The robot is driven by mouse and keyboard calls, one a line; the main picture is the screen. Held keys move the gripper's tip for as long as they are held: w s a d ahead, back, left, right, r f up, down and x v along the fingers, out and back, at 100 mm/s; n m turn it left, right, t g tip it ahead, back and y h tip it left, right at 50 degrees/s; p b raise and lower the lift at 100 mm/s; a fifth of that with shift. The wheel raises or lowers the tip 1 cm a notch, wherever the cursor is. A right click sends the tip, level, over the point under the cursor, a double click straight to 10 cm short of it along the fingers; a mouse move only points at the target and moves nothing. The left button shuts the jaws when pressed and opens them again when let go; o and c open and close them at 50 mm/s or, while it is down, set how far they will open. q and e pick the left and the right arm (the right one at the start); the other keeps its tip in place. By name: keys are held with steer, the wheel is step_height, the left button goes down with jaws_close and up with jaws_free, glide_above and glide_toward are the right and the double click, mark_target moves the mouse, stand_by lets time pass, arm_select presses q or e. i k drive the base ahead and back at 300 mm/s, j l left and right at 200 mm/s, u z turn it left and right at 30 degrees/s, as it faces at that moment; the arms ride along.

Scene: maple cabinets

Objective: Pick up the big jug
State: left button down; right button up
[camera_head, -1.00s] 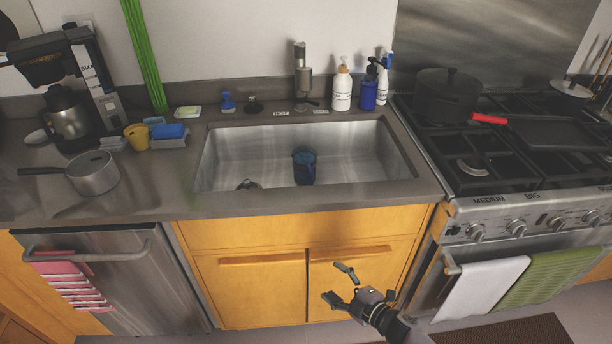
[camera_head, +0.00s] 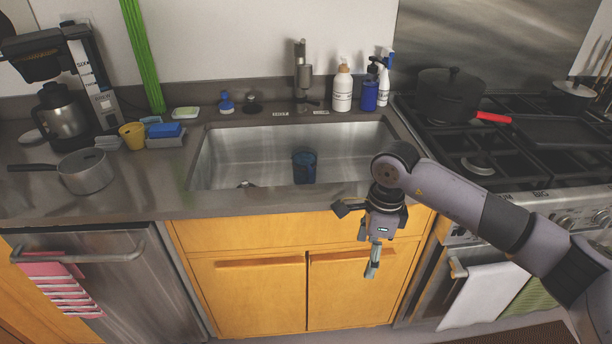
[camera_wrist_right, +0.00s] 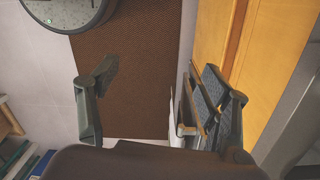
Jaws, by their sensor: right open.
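A dark blue jug-like vessel (camera_head: 304,167) stands in the steel sink (camera_head: 240,155), right of the basin's middle. It is the likeliest big jug, though no handle shows clearly. My right gripper (camera_head: 357,237) is open and empty in front of the sink cabinet, below and to the right of the blue vessel. In the right wrist view its two fingers (camera_wrist_right: 155,105) are spread apart with nothing between them, and the vessel does not show. My left gripper is in neither current view.
A saucepan (camera_head: 86,172), a yellow cup (camera_head: 133,135) and a coffee maker with a carafe (camera_head: 62,118) stand left of the sink. Bottles (camera_head: 342,88) stand behind it. The stove with a black pot (camera_head: 450,95) is at right. A brown mat (camera_wrist_right: 135,65) lies on the floor.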

mark_target(306, 173)
steer(key=i+l+u, duration=0.45)
steer(key=i+l, duration=0.15)
steer(key=l, duration=0.15)
steer(key=i+l+u, duration=0.25)
steer(key=l, duration=0.2)
steer(key=i+j, duration=0.35)
steer(key=i, duration=0.15)
